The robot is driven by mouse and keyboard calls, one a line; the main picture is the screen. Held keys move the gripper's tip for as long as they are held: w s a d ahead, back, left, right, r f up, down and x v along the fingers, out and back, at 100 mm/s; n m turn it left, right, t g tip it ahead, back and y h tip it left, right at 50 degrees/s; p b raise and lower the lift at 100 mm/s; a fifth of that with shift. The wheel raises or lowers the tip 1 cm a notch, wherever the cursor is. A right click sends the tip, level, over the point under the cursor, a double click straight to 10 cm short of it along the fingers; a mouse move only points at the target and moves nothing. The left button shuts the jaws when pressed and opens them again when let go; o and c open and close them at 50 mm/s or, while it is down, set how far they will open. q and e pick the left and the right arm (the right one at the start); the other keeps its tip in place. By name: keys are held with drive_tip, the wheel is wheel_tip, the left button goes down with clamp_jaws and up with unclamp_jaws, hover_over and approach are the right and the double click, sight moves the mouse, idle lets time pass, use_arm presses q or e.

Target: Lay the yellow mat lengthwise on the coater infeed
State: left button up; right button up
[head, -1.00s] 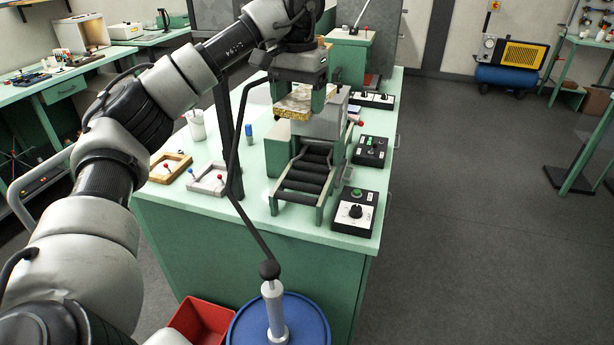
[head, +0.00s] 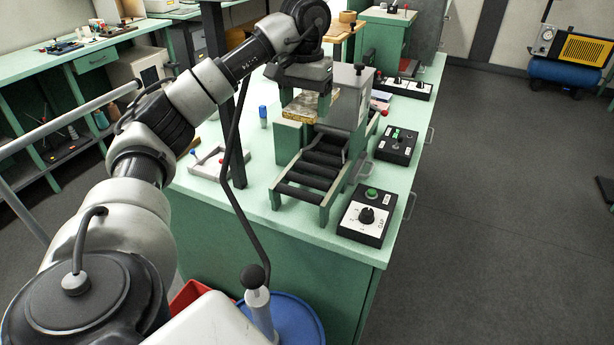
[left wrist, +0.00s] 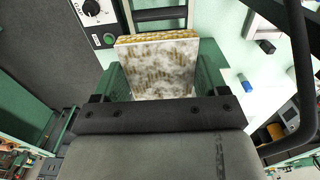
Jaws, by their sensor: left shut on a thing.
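My left gripper (head: 305,102) is shut on the yellow mat (head: 312,109), a small flat piece with a mottled white and yellow face and a yellow edge. In the left wrist view the mat (left wrist: 158,68) sits between the two green fingers. The coater infeed (head: 312,172) is a short bed of dark rollers between green side rails, in front of the grey coater housing (head: 353,90). The held mat appears above the far left end of the rollers; its exact height over them cannot be told. The infeed's end shows beyond the mat in the left wrist view (left wrist: 160,14). My right gripper is out of view.
Control boxes (head: 367,216) stand right of the infeed along the bench edge. A grey frame with coloured knobs (head: 215,165) and a blue-capped bottle (head: 263,117) stand to the left. A dark upright post (head: 238,130) stands near my left arm.

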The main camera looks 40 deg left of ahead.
use_arm(q)
wheel_tip(320, 180, down, 8)
drive_tip(key=b, duration=0.2)
drive_tip(key=p, duration=0.1)
hover_over(306, 181)
wheel_tip(306, 181, down, 6)
drive_tip(key=shift+r, duration=0.15)
drive_tip(key=shift+d+f, duration=0.1)
drive_tip(key=shift+f, duration=0.45)
drive_tip(key=shift+f+p, duration=0.4)
drive_tip(key=shift+f, duration=1.2)
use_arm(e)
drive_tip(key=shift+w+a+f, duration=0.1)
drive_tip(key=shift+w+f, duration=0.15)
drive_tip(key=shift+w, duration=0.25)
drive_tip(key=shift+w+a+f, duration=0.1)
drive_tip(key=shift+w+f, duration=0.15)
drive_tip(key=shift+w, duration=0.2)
use_arm(q)
drive_tip(key=o, duration=0.5)
drive_tip(key=shift+f, duration=0.1)
drive_tip(key=shift+c, duration=0.2)
drive_tip(key=o, duration=0.5)
drive_tip(key=shift+c, duration=0.2)
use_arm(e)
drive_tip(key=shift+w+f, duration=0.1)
